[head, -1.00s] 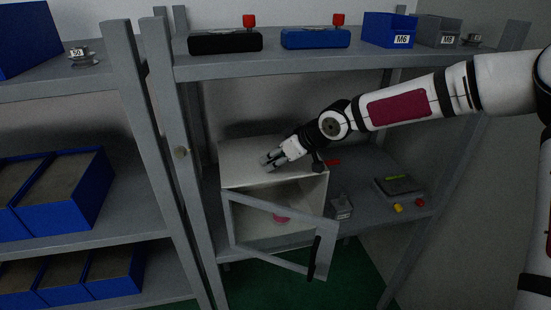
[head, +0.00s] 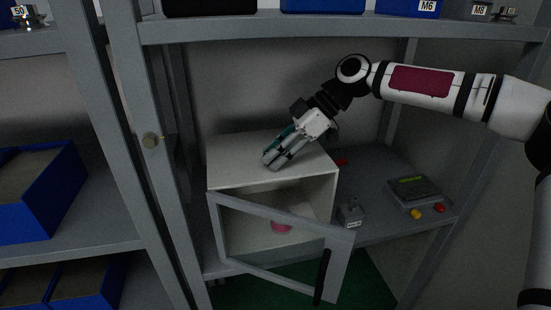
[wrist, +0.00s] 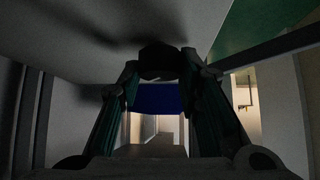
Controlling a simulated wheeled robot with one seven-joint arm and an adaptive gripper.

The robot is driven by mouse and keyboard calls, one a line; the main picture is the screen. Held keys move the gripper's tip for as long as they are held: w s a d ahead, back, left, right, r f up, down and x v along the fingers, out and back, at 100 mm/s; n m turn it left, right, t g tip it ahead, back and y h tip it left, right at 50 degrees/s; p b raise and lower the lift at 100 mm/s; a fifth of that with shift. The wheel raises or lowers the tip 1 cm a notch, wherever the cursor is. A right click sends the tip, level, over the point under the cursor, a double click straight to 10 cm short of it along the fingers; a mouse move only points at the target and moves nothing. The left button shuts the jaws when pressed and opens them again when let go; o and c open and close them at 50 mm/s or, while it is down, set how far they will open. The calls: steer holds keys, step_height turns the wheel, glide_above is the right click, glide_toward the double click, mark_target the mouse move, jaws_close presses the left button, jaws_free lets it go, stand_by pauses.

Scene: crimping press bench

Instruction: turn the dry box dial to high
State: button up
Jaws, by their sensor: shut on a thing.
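The dry box (head: 228,173) is a white box on the middle shelf, with its framed door (head: 340,262) swung open at the front. My gripper (head: 270,161) reaches down over its top, fingertips close to the top's front part. In the wrist view the two fingers (wrist: 159,70) close in on a dark round knob (wrist: 158,61), which appears to be the dial, against a pale surface. My gripper is shut on it. The dial's marks and pointer cannot be read, and the dial is hidden in the head view.
A pink item (head: 281,227) lies inside the box. To its right are a small grey block (head: 351,213) and a grey device (head: 414,192) with yellow and red buttons. The upper shelf edge (head: 330,29) runs above my arm. Blue bins (head: 38,195) stand left.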

steer(key=n+g+b, duration=0.2)
steer(key=n+b, duration=0.1)
steer(key=n+g+h+b, duration=0.1)
steer(key=b, duration=0.1)
steer(key=shift+w+a+f+n, duration=0.1)
steer(key=shift+w+f+n, duration=0.2)
steer(key=shift+w, duration=0.05)
steer(key=n+g+h+b, duration=0.1)
steer(key=n+g+b, duration=0.1)
steer(key=shift+a+n+h+b, duration=0.1)
steer(key=shift+n+h+b, duration=0.2)
steer(key=shift+n+b, duration=0.1)
steer(key=shift+r+n+g+h, duration=0.15)
steer(key=shift+n+g+h, duration=0.3)
steer(key=shift+n, duration=0.35)
steer(key=shift+s+r+n+g+h+p, duration=0.15)
steer(key=shift+n+g+h+p, duration=0.1)
steer(key=shift+n+h+p, duration=0.8)
steer(key=shift+n+p, duration=0.25)
steer(key=shift+n+g+p, duration=0.3)
steer(key=o, duration=1.1)
steer(key=shift+o, duration=0.2)
steer(key=shift+b, duration=0.45)
